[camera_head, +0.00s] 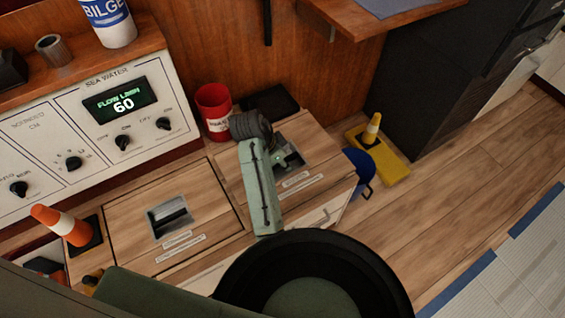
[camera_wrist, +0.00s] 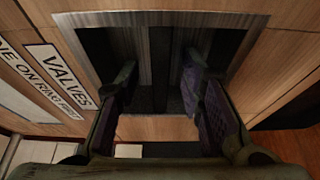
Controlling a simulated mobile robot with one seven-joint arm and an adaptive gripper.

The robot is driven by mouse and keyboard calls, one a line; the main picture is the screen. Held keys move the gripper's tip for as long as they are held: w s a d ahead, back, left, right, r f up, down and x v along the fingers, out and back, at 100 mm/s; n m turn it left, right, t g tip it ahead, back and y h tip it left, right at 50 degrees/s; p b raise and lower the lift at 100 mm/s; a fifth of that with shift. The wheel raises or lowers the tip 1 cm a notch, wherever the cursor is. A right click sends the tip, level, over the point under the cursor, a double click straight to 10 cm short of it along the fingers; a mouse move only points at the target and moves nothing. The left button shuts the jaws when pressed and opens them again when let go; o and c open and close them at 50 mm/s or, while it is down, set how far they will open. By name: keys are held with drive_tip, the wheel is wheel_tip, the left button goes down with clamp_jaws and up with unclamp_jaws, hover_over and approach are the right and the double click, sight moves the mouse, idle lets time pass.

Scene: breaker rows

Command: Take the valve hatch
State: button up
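The valve hatch (camera_head: 325,158) is a wooden panel with a recessed metal pull, right of centre in the head view. It looks closed and level. In the wrist view, a label reading "VALVES" (camera_wrist: 62,72) sits left of its metal-framed recess (camera_wrist: 150,20). A dark handle bar (camera_wrist: 160,68) crosses the recess. My gripper (camera_head: 290,164) is over this recess, pointing down. In the wrist view my gripper (camera_wrist: 160,100) has its two fingers apart, one on each side of the bar, with gaps visible. My arm hides the hatch's left part in the head view.
A second hatch (camera_head: 208,200) with its own pull lies to the left. A red bucket (camera_head: 213,108) and a dark flat object (camera_head: 272,102) stand behind. An orange cone (camera_head: 65,225) is at far left.

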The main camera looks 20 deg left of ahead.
drive_tip(key=shift+f, duration=0.1)
drive_tip(key=shift+c, duration=0.2)
clamp_jaws()
idle(0.9)
